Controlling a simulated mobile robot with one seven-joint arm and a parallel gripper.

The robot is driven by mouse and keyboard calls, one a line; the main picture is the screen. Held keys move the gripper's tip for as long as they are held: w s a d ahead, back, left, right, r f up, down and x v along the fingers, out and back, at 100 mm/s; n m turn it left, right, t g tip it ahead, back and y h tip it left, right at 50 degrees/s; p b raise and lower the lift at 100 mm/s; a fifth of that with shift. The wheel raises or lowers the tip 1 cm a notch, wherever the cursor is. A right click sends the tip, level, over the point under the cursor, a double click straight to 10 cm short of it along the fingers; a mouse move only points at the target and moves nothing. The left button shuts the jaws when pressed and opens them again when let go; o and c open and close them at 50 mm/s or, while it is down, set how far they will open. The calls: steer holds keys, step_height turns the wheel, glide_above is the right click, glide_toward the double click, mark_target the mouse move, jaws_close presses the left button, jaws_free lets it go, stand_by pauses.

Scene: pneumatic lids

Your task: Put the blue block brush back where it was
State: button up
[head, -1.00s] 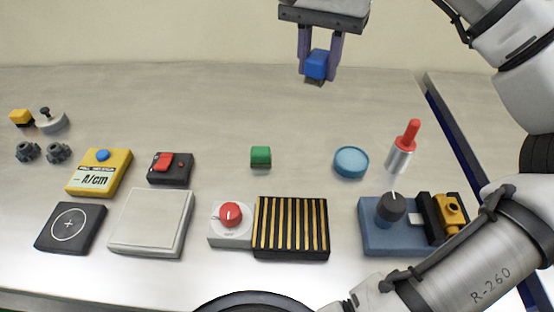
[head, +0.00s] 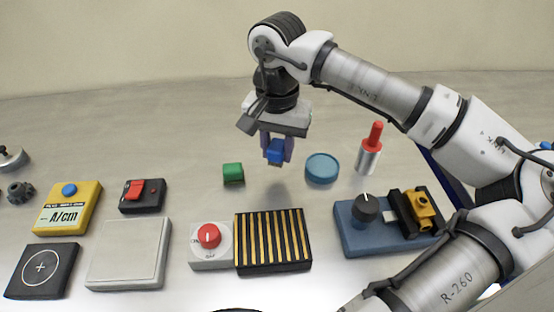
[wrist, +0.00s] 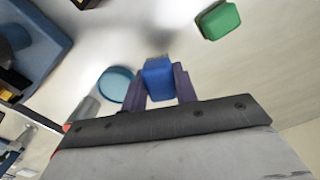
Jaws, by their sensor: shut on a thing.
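The blue block brush (head: 274,152) is held between the fingers of my gripper (head: 277,148), which is shut on it above the table. In the head view it hangs behind the gap between a green block (head: 233,174) and a round teal disc (head: 322,168). In the wrist view the brush (wrist: 158,80) sits between the two purple fingers, with its bristle end facing away from the gripper. The green block (wrist: 220,20) and the disc (wrist: 115,84) also show there, apart from the brush.
A black pad with yellow stripes (head: 272,242) lies in front. A red-knob box (head: 209,246), a white plate (head: 130,254) and a yellow meter (head: 68,208) are to the left. A red-handled silver cylinder (head: 369,155) and a blue fixture (head: 366,237) are to the right.

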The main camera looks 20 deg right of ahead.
mark_target(277, 163)
steer(key=shift+f, duration=2.15)
steer(key=shift+f, duration=0.15)
steer(key=shift+f, duration=0.1)
steer(key=o, duration=1)
steer(key=shift+r, duration=0.25)
step_height(277, 163, up, 12)
steer(key=shift+b, duration=0.65)
